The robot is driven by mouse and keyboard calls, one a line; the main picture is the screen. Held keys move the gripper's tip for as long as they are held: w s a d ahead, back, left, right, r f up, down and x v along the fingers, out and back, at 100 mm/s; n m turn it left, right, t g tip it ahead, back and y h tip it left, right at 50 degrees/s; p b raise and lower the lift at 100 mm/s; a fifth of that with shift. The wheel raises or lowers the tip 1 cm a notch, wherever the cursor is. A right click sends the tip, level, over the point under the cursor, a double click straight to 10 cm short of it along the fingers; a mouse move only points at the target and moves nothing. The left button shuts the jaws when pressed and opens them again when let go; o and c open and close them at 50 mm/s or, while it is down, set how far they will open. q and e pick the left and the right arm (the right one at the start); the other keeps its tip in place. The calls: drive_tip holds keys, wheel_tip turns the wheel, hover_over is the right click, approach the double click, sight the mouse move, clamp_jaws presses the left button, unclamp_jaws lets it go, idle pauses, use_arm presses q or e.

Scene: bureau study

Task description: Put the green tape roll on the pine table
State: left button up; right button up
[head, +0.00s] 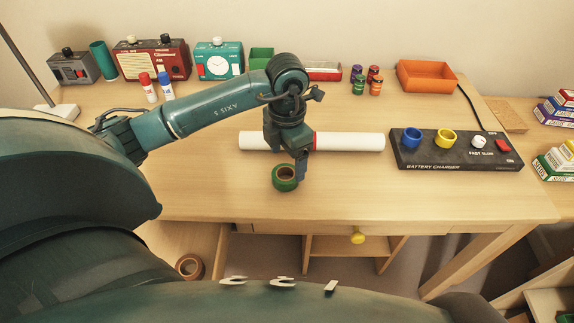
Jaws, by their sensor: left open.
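A green tape roll (285,184) with a brown inner ring is near the front edge of a light wooden desk top (225,190), which looks like pine. My left gripper (297,172) points down right at the roll. One finger shows just at the roll's right side; the other finger is not clearly visible. The gripper is open; I cannot tell whether it touches the roll. My right gripper is not in view.
A white tube (350,141) lies behind the gripper. A black battery charger (455,160) stands to the right. Instrument boxes (150,60), small jars (375,75) and an orange tray (427,76) line the back. A brown tape roll (189,266) lies lower left. The front left of the desk top is clear.

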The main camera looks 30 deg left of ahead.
use_arm(q)
wheel_tip(320, 180, up, 8)
drive_tip(key=shift+f, duration=0.1)
idle(0.5)
